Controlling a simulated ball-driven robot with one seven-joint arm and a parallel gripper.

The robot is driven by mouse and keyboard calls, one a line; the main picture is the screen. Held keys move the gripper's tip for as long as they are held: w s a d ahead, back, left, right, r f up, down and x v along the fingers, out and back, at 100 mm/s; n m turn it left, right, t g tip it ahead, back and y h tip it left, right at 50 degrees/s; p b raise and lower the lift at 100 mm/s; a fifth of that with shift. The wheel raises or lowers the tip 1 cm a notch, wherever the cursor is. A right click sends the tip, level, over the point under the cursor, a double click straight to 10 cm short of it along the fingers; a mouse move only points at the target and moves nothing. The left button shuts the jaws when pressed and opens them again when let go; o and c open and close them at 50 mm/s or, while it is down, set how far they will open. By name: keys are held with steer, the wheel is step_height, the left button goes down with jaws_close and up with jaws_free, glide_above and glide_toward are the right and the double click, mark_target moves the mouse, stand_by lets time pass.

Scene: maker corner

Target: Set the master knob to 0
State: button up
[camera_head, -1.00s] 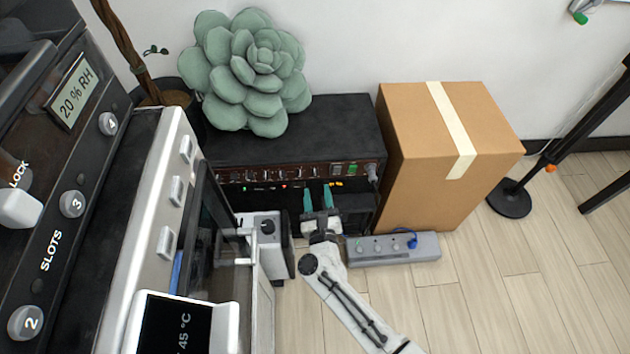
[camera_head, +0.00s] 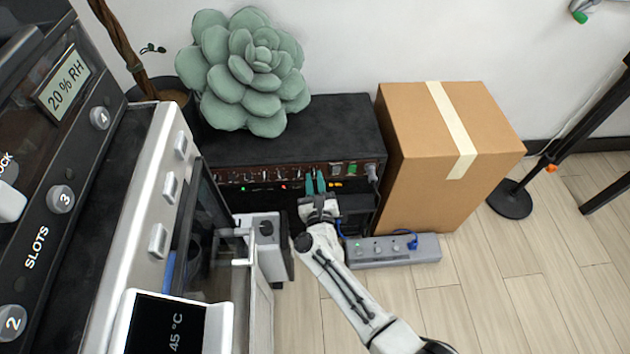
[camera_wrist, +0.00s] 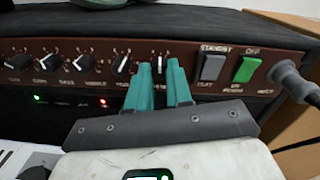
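The control panel (camera_wrist: 30,50) of a black amplifier (camera_head: 300,115) carries a row of black knobs with white pointers. It also shows in the head view as a brown strip. One knob (camera_wrist: 160,60) shows between the two teal fingertips of my gripper (camera_wrist: 160,68); the fingers hide its label, so I cannot read whether it is the master knob. Its white pointer looks near upright. In the head view my gripper (camera_head: 315,178) is at the panel's right half. The fingers are apart, on either side of the knob; I cannot tell whether they touch it.
Right of the fingers are a grey standby switch (camera_wrist: 212,66), a green power switch (camera_wrist: 246,68) and a plugged cable (camera_wrist: 295,82). A plush succulent (camera_head: 245,70) sits on the amplifier. A cardboard box (camera_head: 425,150) and a power strip (camera_head: 395,248) lie to the right.

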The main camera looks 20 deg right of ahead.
jaws_close()
